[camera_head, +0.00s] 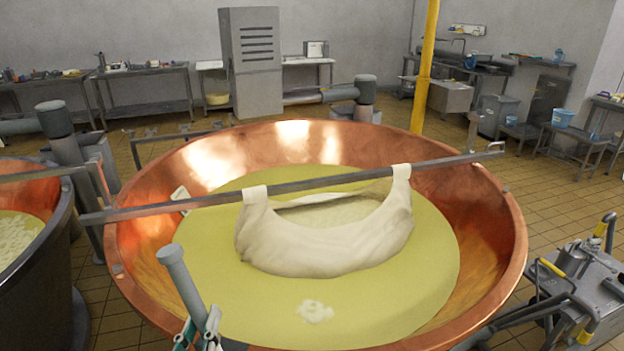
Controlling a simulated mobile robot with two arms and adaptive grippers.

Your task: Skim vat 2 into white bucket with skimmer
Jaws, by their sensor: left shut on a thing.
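A large copper vat (490,250) fills the middle of the view, holding yellow-green whey (400,290); I cannot read a number on it. A small white clump of curd (315,312) floats near its front. My left gripper (197,335) is at the bottom edge, over the vat's near left side. It is shut on a thick grey rod, apparently the skimmer's handle (182,280), which leans up and to the left. The skimmer's head does not show. I see no white bucket that I can identify. My right gripper is not in view.
A metal bar (300,186) crosses the vat, with a full cream cloth (325,250) hanging from it in the whey. Another vat (50,262) stands at left. A metal cart (590,285) stands at right. Tiled floor is free behind it.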

